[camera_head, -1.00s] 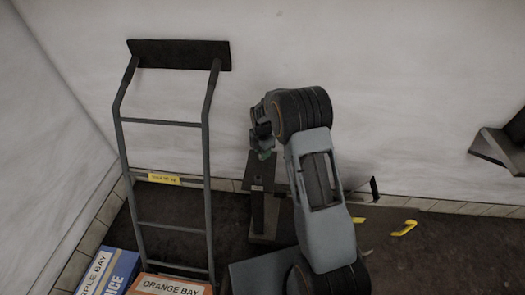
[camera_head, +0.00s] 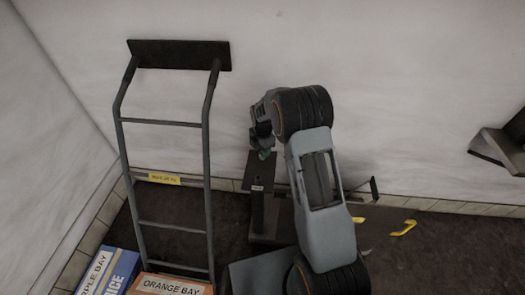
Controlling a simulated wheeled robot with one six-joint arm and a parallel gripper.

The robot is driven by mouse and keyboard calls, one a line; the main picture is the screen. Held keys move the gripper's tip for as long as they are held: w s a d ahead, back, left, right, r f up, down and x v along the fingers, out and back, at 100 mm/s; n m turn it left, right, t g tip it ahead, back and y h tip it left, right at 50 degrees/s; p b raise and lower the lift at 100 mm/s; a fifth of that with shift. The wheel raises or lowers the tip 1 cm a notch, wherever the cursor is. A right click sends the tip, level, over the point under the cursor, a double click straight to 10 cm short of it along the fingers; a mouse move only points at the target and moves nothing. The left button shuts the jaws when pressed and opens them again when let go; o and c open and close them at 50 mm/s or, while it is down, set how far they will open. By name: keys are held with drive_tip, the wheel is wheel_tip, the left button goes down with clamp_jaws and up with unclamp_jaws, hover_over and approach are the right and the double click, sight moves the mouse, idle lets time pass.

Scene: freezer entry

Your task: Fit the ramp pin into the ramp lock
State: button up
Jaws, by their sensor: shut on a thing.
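My gripper (camera_head: 262,140) is at the end of my arm, which reaches up and bends down at the left. It is shut on a small green piece (camera_head: 264,154), which looks to be the ramp pin. Most of the piece is hidden by the gripper. Just below it stands a dark post with a flat top plate (camera_head: 257,168) and a small pale label; this looks to be the ramp lock. The green piece is over or at the plate's top. I cannot tell whether they touch, and no opening in the plate can be made out.
A grey hand truck (camera_head: 206,150) with a yellow label stands left of the post. A blue box (camera_head: 122,268) and an orange box (camera_head: 172,286) are at the lower left. A dark bracket (camera_head: 500,150) is at the right. Yellow hooked marks (camera_head: 403,228) lie on the floor.

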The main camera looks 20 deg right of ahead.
drive_tip(key=shift+r+p, duration=0.35)
drive_tip(key=shift+r, duration=0.45)
idle(1.1)
drive_tip(key=shift+r+p, duration=1.75)
drive_tip(key=shift+r, duration=0.95)
